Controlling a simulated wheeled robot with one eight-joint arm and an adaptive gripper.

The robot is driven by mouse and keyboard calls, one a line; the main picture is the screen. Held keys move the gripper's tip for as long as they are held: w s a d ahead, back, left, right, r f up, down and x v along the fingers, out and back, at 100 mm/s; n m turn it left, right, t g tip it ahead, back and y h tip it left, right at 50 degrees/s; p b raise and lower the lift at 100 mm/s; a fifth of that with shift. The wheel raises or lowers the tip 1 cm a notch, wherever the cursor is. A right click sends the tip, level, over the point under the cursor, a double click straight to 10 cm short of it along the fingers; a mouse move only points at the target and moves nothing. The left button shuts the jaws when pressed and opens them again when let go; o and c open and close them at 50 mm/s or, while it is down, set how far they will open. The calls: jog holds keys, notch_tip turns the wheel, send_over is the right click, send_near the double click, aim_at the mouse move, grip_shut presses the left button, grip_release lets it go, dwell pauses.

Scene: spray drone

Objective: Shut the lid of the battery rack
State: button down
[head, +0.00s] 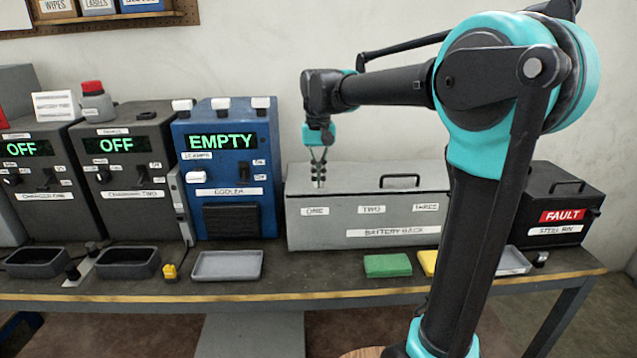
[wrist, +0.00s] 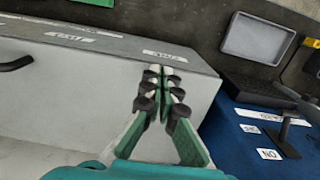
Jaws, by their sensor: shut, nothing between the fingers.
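The battery rack (head: 365,222) is a long grey box on the bench with labels ONE, TWO and THREE on its front. Its grey lid (head: 350,175) lies flat across the top, with a dark handle (head: 400,178), and looks shut. In the wrist view the pale lid (wrist: 75,90) fills the left and middle, with part of the handle (wrist: 15,64) at the left edge. My gripper (head: 318,182) is shut and empty, pointing down over the lid's left end near label ONE. The fingertips also show in the wrist view (wrist: 160,80). I cannot tell whether they touch the lid.
The blue cooler (head: 222,170), reading EMPTY, stands close left of the rack. Two chargers reading OFF stand farther left. A black steel bin (head: 560,205) marked FAULT is at the right. A grey tray (head: 227,265) and a green block (head: 388,265) lie in front.

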jog(key=shift+f, duration=0.6)
jog(key=shift+f, duration=0.1)
